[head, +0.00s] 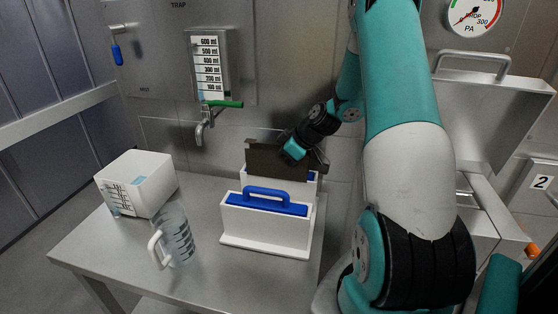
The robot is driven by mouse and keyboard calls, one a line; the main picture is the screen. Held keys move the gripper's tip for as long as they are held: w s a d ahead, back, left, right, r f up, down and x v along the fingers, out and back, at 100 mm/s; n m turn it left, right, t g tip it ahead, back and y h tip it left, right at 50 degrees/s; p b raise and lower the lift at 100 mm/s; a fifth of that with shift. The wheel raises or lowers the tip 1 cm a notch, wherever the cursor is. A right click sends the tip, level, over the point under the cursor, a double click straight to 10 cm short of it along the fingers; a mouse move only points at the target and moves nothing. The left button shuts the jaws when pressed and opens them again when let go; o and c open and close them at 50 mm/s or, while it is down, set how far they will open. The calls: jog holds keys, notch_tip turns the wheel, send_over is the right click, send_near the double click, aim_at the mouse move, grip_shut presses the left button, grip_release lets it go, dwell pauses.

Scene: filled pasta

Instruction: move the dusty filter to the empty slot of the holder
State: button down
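The white holder (265,243) stands on the steel table. A blue piece with a raised handle (268,197) sits in its front part. A dark brown panel, which looks like the dusty filter (265,160), stands upright at the holder's rear part. Its lower edge is hidden behind white, so I cannot tell how deep it sits. A bit of blue shows at its lower right. My gripper (300,158) is at the panel's upper right side, touching or very near it. The fingertips are too small and dark to show whether they grip it.
A white measuring box (150,195) and a clear jug (178,240) stand on the table's left (110,255). A tap with a green lever (210,115) juts from the wall above. My arm fills the right side, before a steel housing (490,115).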

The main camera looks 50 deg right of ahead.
jog(key=shift+f, duration=0.1)
dwell(0.3)
jog(key=c, duration=0.7)
grip_release()
jog(key=shift+c, duration=0.2)
